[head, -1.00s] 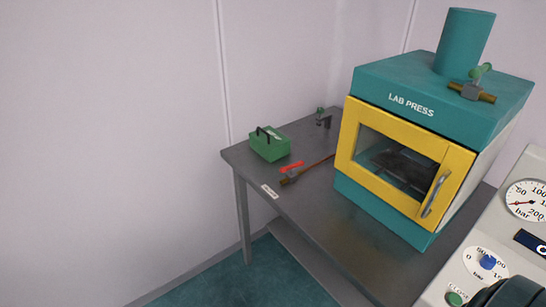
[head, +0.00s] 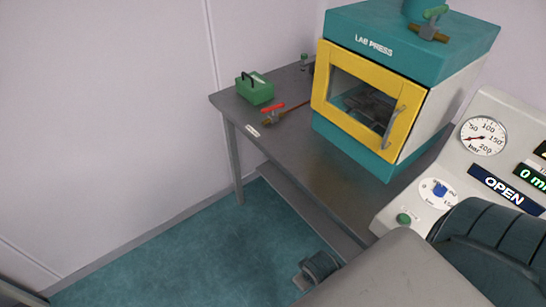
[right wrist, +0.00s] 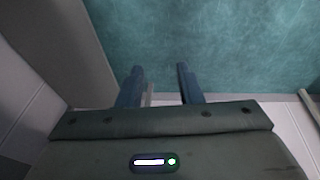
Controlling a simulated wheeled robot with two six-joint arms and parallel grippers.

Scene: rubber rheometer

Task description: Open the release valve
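A small valve with a red lever (head: 270,108) and a brass body lies on the grey table near its left end. A thin brown pipe runs from it toward the press. My left gripper is not in view.
The teal and yellow lab press (head: 360,97) fills the table's right part, door shut. A green box (head: 255,92) stands behind the red lever. A sloped control panel (head: 415,190) with gauges and an "OPEN" display (head: 497,186) is at right. The table front and floor are clear.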

